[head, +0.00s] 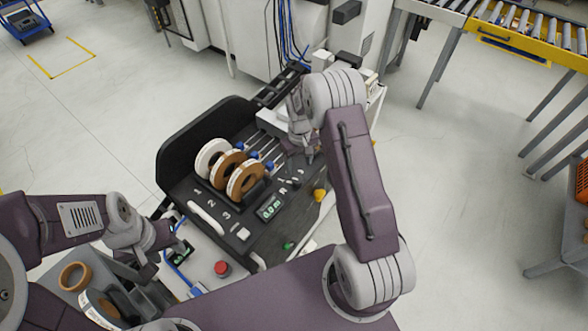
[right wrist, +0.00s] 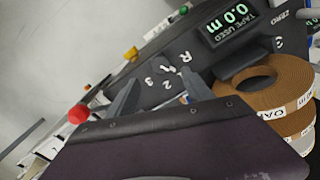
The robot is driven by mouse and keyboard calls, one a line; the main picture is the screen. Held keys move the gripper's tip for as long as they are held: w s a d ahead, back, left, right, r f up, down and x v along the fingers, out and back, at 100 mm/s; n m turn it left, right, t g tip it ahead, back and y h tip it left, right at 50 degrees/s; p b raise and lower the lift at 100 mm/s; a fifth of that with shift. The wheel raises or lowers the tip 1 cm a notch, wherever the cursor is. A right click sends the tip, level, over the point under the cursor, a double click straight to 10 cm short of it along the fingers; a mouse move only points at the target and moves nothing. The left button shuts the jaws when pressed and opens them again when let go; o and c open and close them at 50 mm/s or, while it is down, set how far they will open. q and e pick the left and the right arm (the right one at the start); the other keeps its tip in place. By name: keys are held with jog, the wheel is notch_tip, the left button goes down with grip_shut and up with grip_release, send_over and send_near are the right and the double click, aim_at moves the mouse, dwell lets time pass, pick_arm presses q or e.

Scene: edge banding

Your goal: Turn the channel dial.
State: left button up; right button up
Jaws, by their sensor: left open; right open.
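The channel dial's markings, R and the numbers 1 to 3, show on the black panel (right wrist: 206,132) in the right wrist view. The dial's knob is not clearly visible there, and I cannot tell its setting. My right gripper (right wrist: 160,82) is open, with its fingers on either side of the markings. In the head view the right gripper (head: 308,152) is over the panel's right side, beyond the display (head: 270,207). I cannot tell whether it touches anything. My left gripper (head: 150,262) is open and empty at lower left, away from the dial.
Three tape rolls (head: 228,168), one white and two brown, stand upright on the machine. A yellow knob (head: 320,194), a green button (head: 288,246) and a red button (head: 222,268) lie along its near edges. A bin with loose rolls (head: 76,276) is at lower left.

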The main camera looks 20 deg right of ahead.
aim_at(298, 179)
jog(key=f+p, duration=0.1)
jog(key=f, duration=0.7)
jog(key=shift+w, duration=0.2)
jog(key=shift+f+p, duration=0.3)
jog(key=shift+f, duration=0.45)
grip_shut()
